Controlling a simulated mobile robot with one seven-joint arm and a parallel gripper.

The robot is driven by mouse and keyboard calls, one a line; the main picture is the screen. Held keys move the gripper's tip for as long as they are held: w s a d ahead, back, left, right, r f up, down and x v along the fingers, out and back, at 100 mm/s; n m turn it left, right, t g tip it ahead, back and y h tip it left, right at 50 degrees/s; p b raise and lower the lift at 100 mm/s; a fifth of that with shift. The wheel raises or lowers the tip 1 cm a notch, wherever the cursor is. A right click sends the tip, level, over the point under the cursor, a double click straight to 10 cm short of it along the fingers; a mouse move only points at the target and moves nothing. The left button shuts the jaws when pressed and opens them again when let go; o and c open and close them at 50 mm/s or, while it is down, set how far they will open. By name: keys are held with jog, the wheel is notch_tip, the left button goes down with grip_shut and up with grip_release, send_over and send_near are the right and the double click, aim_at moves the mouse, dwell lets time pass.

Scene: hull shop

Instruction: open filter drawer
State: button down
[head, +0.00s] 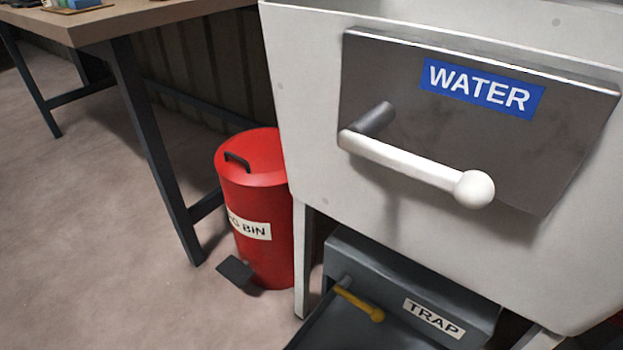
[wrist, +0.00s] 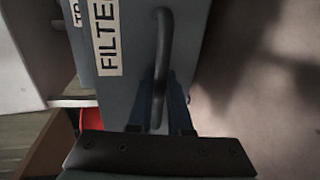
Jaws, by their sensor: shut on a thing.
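The filter drawer's grey front (wrist: 128,80) fills the middle of the wrist view, with a white FILTER label (wrist: 106,35). A dark bar handle (wrist: 163,40) stands on that front, right of the label. My gripper (wrist: 162,100) is shut on the handle, with a finger on each side of its lower part. I cannot tell how far the drawer stands out. The gripper and the FILTER label do not show in the head view.
A grey unit labelled TRAP (head: 433,318) with a yellow lever (head: 358,304) sits below a WATER panel (head: 570,130) with a white lever (head: 410,163). A red bin (head: 262,185) and a table (head: 130,12) stand left. Floor (head: 100,220) is clear there.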

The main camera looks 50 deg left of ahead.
jog(key=c, duration=0.9)
grip_release()
jog(key=shift+o, duration=0.2)
jog(key=shift+s, duration=0.1)
jog(key=p+v, duration=0.3)
jog(key=v, duration=0.9)
jog(key=shift+s+d, duration=0.15)
jog(key=shift+s, duration=0.2)
